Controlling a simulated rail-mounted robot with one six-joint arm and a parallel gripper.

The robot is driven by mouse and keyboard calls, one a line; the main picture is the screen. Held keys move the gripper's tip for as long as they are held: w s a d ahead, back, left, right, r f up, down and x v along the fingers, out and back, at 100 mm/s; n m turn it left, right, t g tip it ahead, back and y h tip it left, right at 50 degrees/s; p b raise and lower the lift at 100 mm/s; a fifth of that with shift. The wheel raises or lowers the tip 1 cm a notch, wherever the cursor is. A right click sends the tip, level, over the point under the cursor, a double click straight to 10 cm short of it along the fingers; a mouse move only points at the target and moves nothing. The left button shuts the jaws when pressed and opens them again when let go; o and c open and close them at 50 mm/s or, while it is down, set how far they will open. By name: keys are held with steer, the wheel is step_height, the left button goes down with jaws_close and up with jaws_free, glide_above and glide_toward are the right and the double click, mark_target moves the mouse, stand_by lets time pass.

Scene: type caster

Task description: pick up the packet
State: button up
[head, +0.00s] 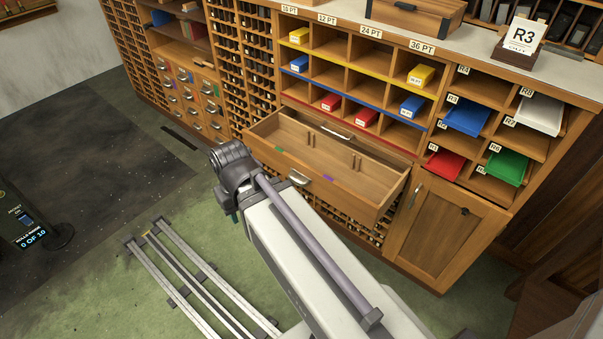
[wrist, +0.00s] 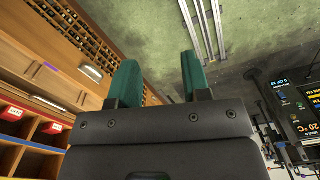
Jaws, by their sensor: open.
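Several small packets lie in the cubbies under the PT labels. Yellow ones (head: 421,76) are in the top row, with another yellow packet (head: 299,36) at the left. Blue packets (head: 412,106) (head: 299,64) sit in the middle row. Red packets (head: 331,102) (head: 366,117) sit in the lower row; red packets also show at the left of the wrist view (wrist: 12,114). Which packet is meant cannot be told. My gripper (wrist: 157,62) is open, with green fingers apart and nothing between them. It is outside the drawer, away from the cubbies, and mostly hidden in the head view.
A wooden drawer (head: 372,187) stands pulled out below the cubbies. Coloured trays, such as a blue one (head: 467,116) and a green one (head: 506,166), sit in slots at the right. Rails (head: 190,275) run across the floor.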

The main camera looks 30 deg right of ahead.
stand_by(0.3)
steer(key=o, duration=0.8)
steer(key=shift+o, duration=0.2)
